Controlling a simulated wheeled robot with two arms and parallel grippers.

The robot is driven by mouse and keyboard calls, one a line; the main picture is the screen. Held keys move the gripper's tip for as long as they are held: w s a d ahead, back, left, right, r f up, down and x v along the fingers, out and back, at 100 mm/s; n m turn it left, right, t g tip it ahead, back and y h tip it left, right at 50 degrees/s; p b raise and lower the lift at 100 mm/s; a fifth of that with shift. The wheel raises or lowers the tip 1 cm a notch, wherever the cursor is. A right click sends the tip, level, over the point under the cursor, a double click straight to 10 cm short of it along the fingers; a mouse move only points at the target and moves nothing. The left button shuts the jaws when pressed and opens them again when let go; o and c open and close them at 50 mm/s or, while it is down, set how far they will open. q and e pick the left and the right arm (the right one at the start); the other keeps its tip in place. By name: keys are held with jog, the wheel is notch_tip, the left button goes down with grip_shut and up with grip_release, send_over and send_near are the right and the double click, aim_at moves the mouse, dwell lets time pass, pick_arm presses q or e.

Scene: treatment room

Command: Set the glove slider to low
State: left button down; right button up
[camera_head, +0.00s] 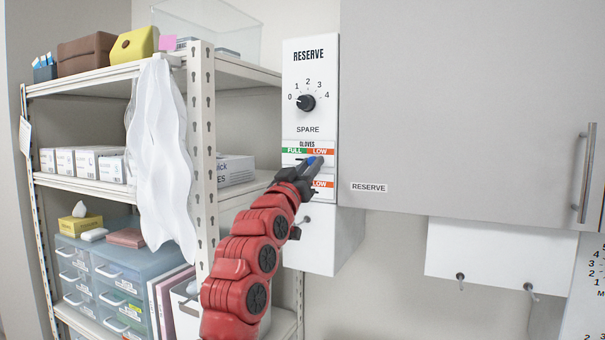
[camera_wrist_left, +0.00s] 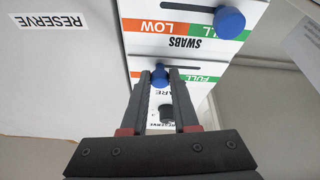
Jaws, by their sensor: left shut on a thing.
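The gloves slider is on the white reserve panel, below the dial, with a green FULL label at left and an orange LOW label at right in the head view. Its blue knob (camera_head: 313,161) shows at my fingertips, under the LOW label. My left gripper (camera_head: 307,168) reaches up to it from below. In the left wrist view, upside down, my left gripper (camera_wrist_left: 165,80) is shut on the blue knob (camera_wrist_left: 160,74), which sits toward the LOW side. The fingers hide part of the slot and labels. My right gripper is not in view.
A swabs slider with a blue knob (camera_wrist_left: 229,21) at its FULL end is close by. A dial (camera_head: 306,102) sits above the gloves slider. A grey cabinet (camera_head: 450,110) stands at right, and a shelf post (camera_head: 201,150) with a white hanging cloth (camera_head: 160,150) at left.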

pick_arm(q)
jog(key=shift+d+f, duration=0.1)
jog(key=shift+d, duration=0.1)
jog(key=c, duration=0.7)
grip_release()
jog(key=shift+s+d, duration=0.15)
jog(key=b+v, duration=0.7)
jog(key=v, duration=1)
jog(key=shift+s, duration=0.15)
